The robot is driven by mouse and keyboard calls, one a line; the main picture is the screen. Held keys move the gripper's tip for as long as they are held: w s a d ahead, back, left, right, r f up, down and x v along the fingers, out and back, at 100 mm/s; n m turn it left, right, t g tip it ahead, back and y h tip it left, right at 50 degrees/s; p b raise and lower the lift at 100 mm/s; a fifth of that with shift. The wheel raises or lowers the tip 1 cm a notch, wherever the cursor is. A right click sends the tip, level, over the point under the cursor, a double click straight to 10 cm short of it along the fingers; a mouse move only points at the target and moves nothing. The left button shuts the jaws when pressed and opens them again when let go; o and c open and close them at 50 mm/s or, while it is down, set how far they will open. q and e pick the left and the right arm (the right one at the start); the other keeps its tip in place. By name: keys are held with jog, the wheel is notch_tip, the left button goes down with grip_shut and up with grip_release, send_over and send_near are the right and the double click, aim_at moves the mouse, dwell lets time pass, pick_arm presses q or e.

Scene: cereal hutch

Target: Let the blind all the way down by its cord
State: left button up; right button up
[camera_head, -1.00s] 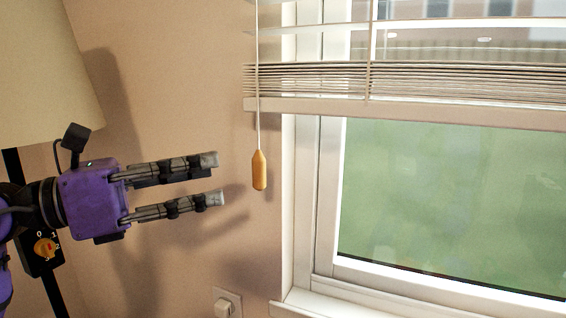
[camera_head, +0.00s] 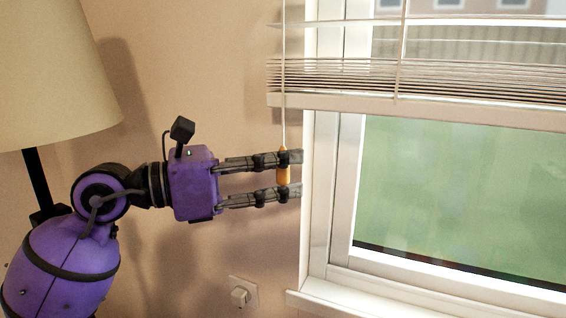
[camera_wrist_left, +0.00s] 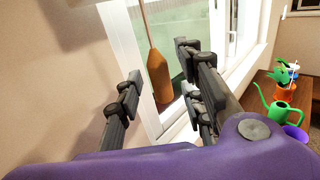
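The blind (camera_head: 420,83) hangs over the upper part of the window, with its lower slats stacked on the bottom rail. Its cord (camera_head: 284,110) hangs down at the blind's left side and ends in a wooden pull (camera_head: 283,172). My left gripper (camera_head: 295,174) is open, with one finger above the other, and the pull shows between them in the head view. In the left wrist view the pull (camera_wrist_left: 159,76) hangs between the spread fingers, with a gap visible on its left side. My right gripper is in neither view.
A lamp with a cream shade (camera_head: 60,75) stands at the left, behind my arm. The window sill (camera_head: 350,300) juts out at lower right. A green watering can (camera_wrist_left: 279,112) stands at right in the wrist view.

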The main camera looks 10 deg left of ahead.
pick_arm(q)
jog(key=shift+w+d, duration=0.25)
jog(key=shift+d, duration=0.15)
grip_shut()
jog(key=shift+r, duration=0.2)
notch_tip(320, 180, up, 4)
jog(key=shift+s+r+p, duration=0.1)
jog(key=shift+r+p, duration=0.1)
jog(key=shift+p, duration=1)
jog(key=shift+a+r, duration=0.15)
jog(key=shift+a, duration=0.05)
jog(key=shift+c, duration=0.8)
grip_release()
jog(key=shift+d, duration=0.15)
jog(key=shift+o, duration=0.8)
jog(key=shift+f, duration=0.25)
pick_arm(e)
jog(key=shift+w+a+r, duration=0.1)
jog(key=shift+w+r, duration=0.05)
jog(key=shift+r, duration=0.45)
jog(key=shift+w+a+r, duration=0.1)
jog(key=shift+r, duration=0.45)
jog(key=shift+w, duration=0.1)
